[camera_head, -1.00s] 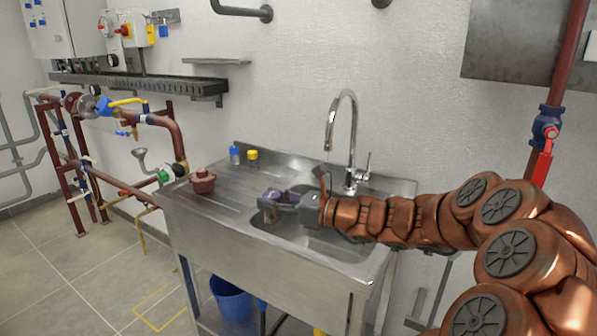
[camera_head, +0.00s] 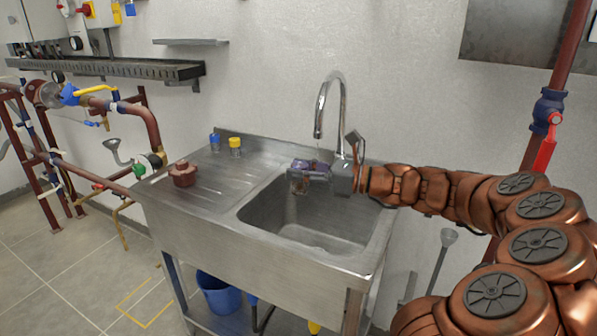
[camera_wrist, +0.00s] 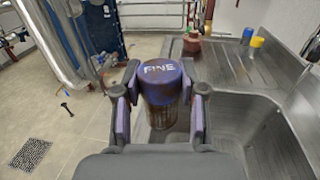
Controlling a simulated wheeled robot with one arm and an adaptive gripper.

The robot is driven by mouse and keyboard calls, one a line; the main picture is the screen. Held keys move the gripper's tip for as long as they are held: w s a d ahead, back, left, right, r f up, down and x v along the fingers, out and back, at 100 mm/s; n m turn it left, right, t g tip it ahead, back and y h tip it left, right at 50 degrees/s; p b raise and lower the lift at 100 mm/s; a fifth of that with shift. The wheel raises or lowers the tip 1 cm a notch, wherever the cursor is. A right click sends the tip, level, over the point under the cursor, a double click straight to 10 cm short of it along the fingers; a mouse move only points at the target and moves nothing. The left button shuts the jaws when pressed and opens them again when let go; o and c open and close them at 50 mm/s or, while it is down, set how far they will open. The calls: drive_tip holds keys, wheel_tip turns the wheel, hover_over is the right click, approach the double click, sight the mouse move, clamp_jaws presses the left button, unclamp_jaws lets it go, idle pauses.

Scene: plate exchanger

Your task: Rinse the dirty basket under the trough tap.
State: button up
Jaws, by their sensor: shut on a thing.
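The basket (camera_wrist: 162,85) has a blue-purple cap marked "FINE" and a brown-stained mesh body in the wrist view. My gripper (camera_wrist: 161,100) is shut on it, with a finger on each side. In the head view the purple cap of the basket (camera_head: 313,164) shows above the back of the trough (camera_head: 282,218), just below the spout of the tap (camera_head: 320,110). My gripper (camera_head: 300,180) hides part of the basket there. A faint streak shows under the spout; I cannot tell clearly whether water runs.
A red-brown knobbed fitting (camera_head: 183,174), a blue-capped container (camera_head: 214,141) and a yellow-capped container (camera_head: 235,147) stand on the drainboard (camera_head: 205,190) at the left. A blue bucket (camera_head: 218,293) is below. The front of the trough is clear.

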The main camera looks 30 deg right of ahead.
drive_tip(key=w+d+f+p, duration=0.2)
drive_tip(key=w+d, duration=0.5)
drive_tip(key=d, duration=0.2)
drive_tip(key=shift+d+f+p, duration=0.15)
drive_tip(key=shift+d+p, duration=0.2)
idle(0.5)
drive_tip(key=shift+s+d, duration=0.15)
drive_tip(key=shift+s, duration=0.05)
idle(0.5)
drive_tip(key=shift+s+d+p, duration=0.2)
drive_tip(key=shift+s+p, duration=0.1)
drive_tip(key=shift+p, duration=0.25)
drive_tip(key=shift+w+a, duration=0.1)
drive_tip(key=shift+w+a+p, duration=0.3)
drive_tip(key=shift+w+p, duration=0.05)
drive_tip(key=shift+p, duration=0.1)
